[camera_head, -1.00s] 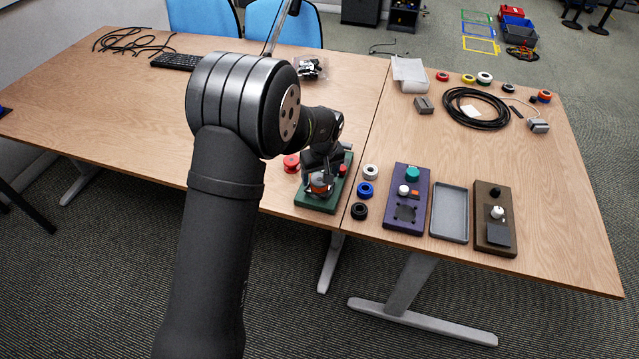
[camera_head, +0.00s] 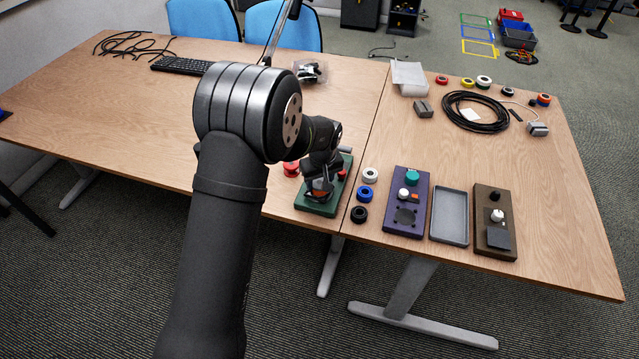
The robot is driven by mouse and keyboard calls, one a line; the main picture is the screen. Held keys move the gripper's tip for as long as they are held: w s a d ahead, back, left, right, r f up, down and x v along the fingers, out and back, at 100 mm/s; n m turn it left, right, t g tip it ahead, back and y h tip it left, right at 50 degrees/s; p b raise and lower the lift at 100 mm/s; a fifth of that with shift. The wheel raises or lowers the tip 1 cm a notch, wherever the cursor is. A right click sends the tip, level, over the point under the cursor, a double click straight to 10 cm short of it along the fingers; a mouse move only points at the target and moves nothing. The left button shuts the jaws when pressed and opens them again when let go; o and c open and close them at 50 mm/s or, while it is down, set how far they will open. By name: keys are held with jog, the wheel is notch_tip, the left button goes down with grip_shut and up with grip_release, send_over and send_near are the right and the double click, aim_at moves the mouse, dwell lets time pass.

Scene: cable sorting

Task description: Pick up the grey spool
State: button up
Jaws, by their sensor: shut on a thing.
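My gripper (camera_head: 319,190) points down over the green board (camera_head: 316,210) near the table's front edge. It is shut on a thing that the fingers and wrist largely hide. A patch of orange shows at the fingers, but I cannot tell whether it belongs to the held thing. A pale grey-white spool (camera_head: 370,175) lies on the table to the right of the gripper, apart from it. I cannot make out a clearly grey spool elsewhere.
A blue spool (camera_head: 365,194) and a black spool (camera_head: 359,214) lie right of the green board. A red spool (camera_head: 291,169) lies at its left. A purple board (camera_head: 407,222), a grey tray (camera_head: 465,214) and a brown board (camera_head: 481,222) stand further right.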

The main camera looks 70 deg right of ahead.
notch_tip(320, 180, up, 4)
jog(key=shift+f, duration=0.1)
jog(key=s+a+r, duration=0.5)
jog(key=s+r, duration=0.2)
jog(key=s, duration=0.3)
jog(key=shift+s+a, duration=0.2)
jog(key=shift+w+f, duration=0.1)
jog(key=n, duration=0.2)
send_near(319, 181)
notch_tip(319, 181, down, 2)
jog(key=a, duration=0.2)
jog(key=shift+w+d+f+n+y, duration=0.15)
jog(key=shift+w+f+n, duration=0.25)
jog(key=shift+w+f, duration=1.45)
jog(key=shift+w+d+f+n+y, duration=0.1)
jog(key=shift+w+f+n, duration=0.3)
jog(key=shift+w+f, duration=1.4)
jog(key=shift+w+d+f+n+y, duration=0.15)
jog(key=shift+w+f+n, duration=0.55)
jog(key=shift+w, duration=2)
jog(key=shift+f+m, duration=0.3)
jog(key=shift+f, duration=0.15)
jog(key=shift+f, duration=0.5)
